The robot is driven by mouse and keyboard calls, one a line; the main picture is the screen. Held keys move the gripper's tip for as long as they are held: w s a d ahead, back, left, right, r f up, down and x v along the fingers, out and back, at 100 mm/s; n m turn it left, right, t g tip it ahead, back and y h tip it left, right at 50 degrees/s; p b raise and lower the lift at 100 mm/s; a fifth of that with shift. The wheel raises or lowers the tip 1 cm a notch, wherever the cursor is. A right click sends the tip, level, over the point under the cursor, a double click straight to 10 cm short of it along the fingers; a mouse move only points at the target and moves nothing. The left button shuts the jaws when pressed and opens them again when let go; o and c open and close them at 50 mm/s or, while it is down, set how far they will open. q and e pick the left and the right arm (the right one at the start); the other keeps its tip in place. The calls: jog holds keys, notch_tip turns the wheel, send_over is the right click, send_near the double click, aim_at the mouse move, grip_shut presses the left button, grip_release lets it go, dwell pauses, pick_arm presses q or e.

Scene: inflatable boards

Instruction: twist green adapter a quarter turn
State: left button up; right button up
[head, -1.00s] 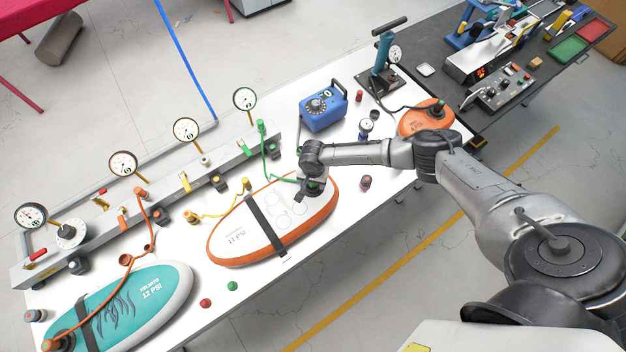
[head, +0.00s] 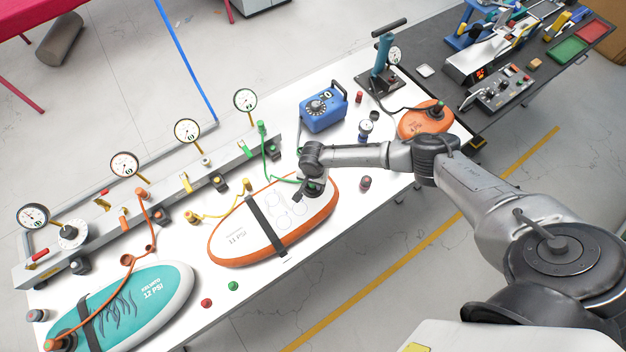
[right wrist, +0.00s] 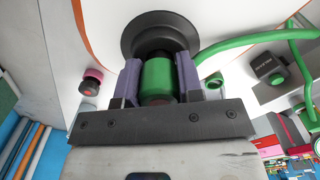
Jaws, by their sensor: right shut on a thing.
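The green adapter (right wrist: 158,80) sits between the two fingers of my right gripper (right wrist: 158,82) in the right wrist view, with a dark round valve base (right wrist: 160,35) just beyond it. My right gripper (head: 312,187) is shut on the adapter at the right end of the white board with the orange rim (head: 322,222). My left gripper is not in view.
A teal board (head: 135,302) lies at the lower left with an orange hose. A rail with several gauges (head: 187,131) runs along the back. A blue box (head: 323,108) and an orange board (head: 424,122) stand to the right. Red and green caps (head: 233,286) lie near the front edge.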

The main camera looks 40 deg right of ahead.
jog(key=shift+r+m+p, duration=0.1)
jog(key=shift+m+p, duration=1.7)
jog(key=shift+m, duration=0.3)
jog(key=shift+s+m+p, duration=0.1)
jog(key=shift+m+p, duration=0.3)
jog(key=shift+p, duration=0.15)
jog(key=shift+m+p, duration=0.75)
jog(key=shift+m, duration=0.25)
jog(key=shift+m+p, duration=0.5)
jog(key=shift+m, duration=0.6)
